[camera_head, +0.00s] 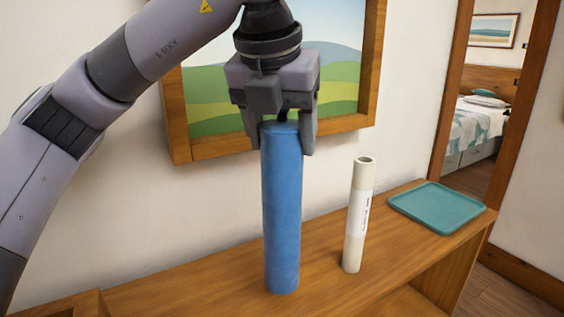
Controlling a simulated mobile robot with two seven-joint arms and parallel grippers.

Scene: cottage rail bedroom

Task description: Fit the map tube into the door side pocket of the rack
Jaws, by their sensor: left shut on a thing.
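My left gripper (281,138) points down and is shut on the top end of a tall blue tube (282,215). The blue tube hangs upright over the wooden shelf top; I cannot tell if its lower end touches the wood. A thinner cream tube (359,190) with a pale label and an open top end stands nearly upright on the shelf, right of the blue tube and apart from it. Neither tube is clearly marked as the map tube. No rack pocket can be made out. My right gripper is not in view.
The wooden shelf (327,284) runs along the wall, with an open space below its right end. A flat teal tray (436,208) lies on that end, near a doorway. A framed landscape picture (345,122) hangs behind the gripper. Bare wood lies between the tubes.

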